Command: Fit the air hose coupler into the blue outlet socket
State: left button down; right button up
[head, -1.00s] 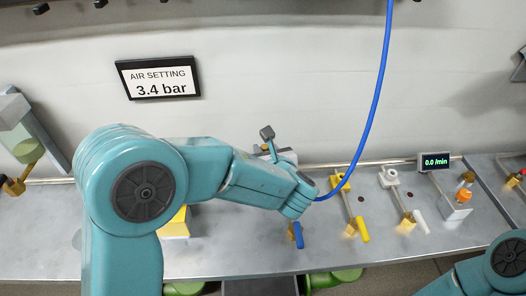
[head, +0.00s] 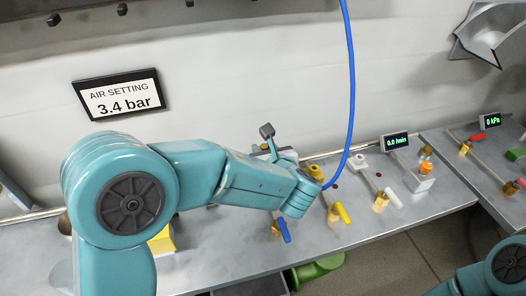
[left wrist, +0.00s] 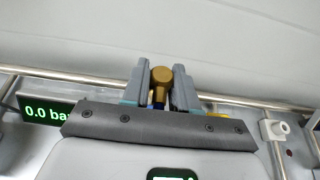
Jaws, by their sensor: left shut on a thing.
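My left gripper (left wrist: 161,88) is shut on a brass-coloured coupler (left wrist: 161,74), which shows between its two grey fingers in the left wrist view. A bit of blue shows just below the brass part; I cannot tell whether it is hose or socket. In the head view the left gripper (head: 300,198) hangs over the bench and hides the coupler. The blue hose (head: 352,90) runs down from above to it. A blue lever (head: 285,230) stands out just below the gripper. The blue outlet socket is hidden behind the gripper. My right gripper is out of frame.
Yellow (head: 342,213) and white (head: 392,197) levers stand to the right on the metal bench (head: 220,250). A white socket (left wrist: 272,130) shows right in the wrist view. A display (head: 396,141) reads 0.0 l/min. A wall sign (head: 120,95) reads 3.4 bar.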

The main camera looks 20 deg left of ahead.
pick_arm(q)
jog(key=shift+r, duration=0.1)
jog(key=shift+a, duration=0.1)
notch_tip(320, 180, down, 6)
jog(key=b, duration=0.5)
dwell(0.9)
jog(key=shift+f, duration=0.5)
jog(key=shift+f, duration=0.75)
dwell(1.6)
dwell(0.4)
